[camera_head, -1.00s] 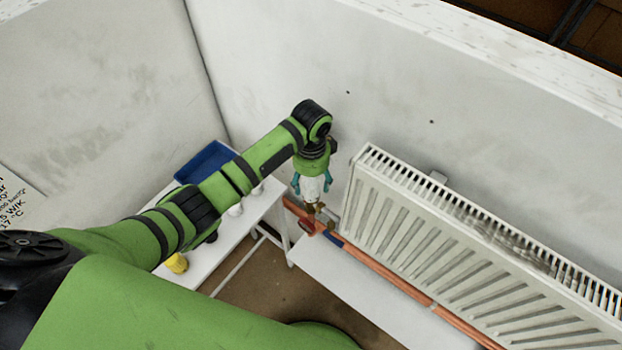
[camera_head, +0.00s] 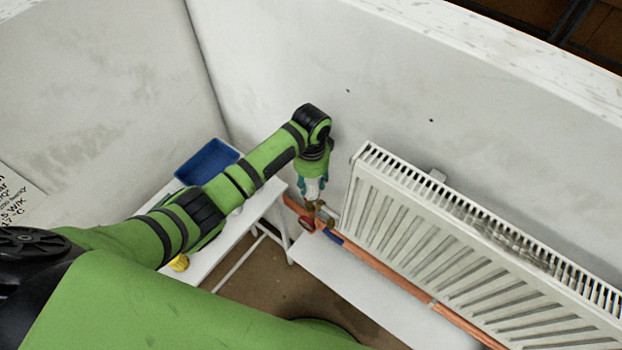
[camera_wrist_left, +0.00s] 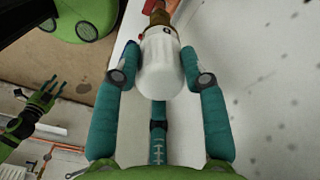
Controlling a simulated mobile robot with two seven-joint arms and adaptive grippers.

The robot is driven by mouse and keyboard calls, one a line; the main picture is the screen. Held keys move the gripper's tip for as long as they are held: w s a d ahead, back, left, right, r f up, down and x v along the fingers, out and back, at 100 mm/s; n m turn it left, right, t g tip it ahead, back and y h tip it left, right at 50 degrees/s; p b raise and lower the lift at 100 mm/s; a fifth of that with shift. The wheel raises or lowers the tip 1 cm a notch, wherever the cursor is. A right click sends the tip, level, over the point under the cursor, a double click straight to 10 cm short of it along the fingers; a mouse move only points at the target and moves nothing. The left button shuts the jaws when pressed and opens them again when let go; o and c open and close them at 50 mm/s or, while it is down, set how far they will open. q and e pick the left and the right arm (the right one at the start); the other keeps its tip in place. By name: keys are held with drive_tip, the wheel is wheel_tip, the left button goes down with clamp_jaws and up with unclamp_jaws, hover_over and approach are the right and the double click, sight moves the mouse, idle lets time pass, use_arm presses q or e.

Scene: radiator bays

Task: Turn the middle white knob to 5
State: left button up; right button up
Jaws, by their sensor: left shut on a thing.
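A white knob (camera_wrist_left: 160,65) sits on a brass valve (camera_wrist_left: 160,18) at the left end of the radiator. In the left wrist view it lies between the two teal fingers of my left gripper (camera_wrist_left: 163,77), which is shut on it. A small dark mark shows near the knob's brass end, too small to read. In the head view, my left gripper (camera_head: 313,190) points down at the brass valve (camera_head: 325,214), and its fingers mostly hide the knob. My right gripper (camera_wrist_left: 52,86) shows small at the left of the wrist view, fingers apart and empty.
The white radiator (camera_head: 440,250) stands right of the valve against the wall. A red handle (camera_head: 306,223) and copper pipe (camera_head: 390,272) are close below. A white table (camera_head: 262,201) with a blue tray (camera_head: 207,162) and a yellow item (camera_head: 179,263) is at left.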

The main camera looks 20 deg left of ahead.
use_arm(q)
drive_tip(key=shift+s+f+n, duration=0.1)
drive_tip(key=shift+n, duration=1)
drive_tip(key=o, duration=1.2)
drive_tip(key=shift+c, duration=0.2)
drive_tip(key=shift+r, duration=0.25)
wheel_tip(320, 180, up, 12)
drive_tip(key=shift+f, duration=0.2)
